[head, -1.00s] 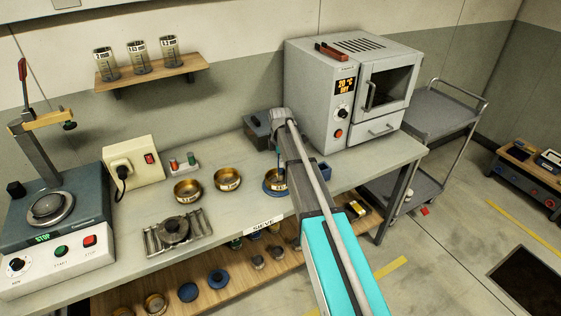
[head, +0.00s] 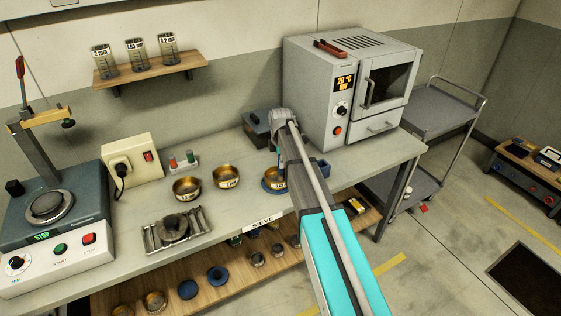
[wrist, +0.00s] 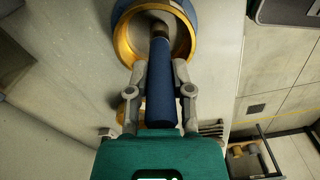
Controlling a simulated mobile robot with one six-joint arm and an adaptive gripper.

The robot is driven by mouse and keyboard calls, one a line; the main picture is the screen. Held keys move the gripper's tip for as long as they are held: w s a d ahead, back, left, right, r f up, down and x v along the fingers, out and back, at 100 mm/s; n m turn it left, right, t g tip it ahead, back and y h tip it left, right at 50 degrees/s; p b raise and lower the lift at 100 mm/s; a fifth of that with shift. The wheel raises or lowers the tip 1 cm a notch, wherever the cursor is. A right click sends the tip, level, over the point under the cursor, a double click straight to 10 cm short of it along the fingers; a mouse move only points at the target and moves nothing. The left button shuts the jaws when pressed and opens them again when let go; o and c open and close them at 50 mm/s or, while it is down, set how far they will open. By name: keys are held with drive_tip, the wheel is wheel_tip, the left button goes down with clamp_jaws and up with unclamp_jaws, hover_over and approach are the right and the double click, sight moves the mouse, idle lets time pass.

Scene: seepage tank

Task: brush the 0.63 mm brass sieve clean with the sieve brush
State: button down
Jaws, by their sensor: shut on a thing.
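My gripper (wrist: 160,92) is shut on the blue handle of the sieve brush (wrist: 160,85). Whether the bristles touch the mesh cannot be told. In the head view this brass sieve (head: 270,181) stands near the bench's front edge, in its blue base (head: 264,187), partly hidden by my arm. Two more brass sieves, a left one (head: 186,189) and a middle one (head: 226,176), stand to its left. Their size labels are too small to read surely.
An oven (head: 330,80) stands at the back right, with a dark box (head: 255,128) beside it. A metal rack (head: 176,231) and a shaker (head: 48,215) are at the left. A lower shelf (head: 205,272) holds pans. Bare bench (head: 215,150) lies behind the sieves.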

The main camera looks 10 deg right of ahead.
drive_tip(key=shift+r, duration=0.25)
drive_tip(key=shift+r+p, duration=0.4)
drive_tip(key=shift+p, duration=0.2)
drive_tip(key=shift+w, duration=0.1)
drive_tip(key=shift+w+a, duration=0.35)
drive_tip(key=shift+a, duration=0.3)
drive_tip(key=shift+w+a, duration=0.3)
drive_tip(key=shift+a, duration=0.3)
drive_tip(key=shift+f+b, duration=0.65)
idle(1.7)
drive_tip(key=shift+s, duration=0.2)
idle(0.3)
drive_tip(key=shift+s, duration=0.85)
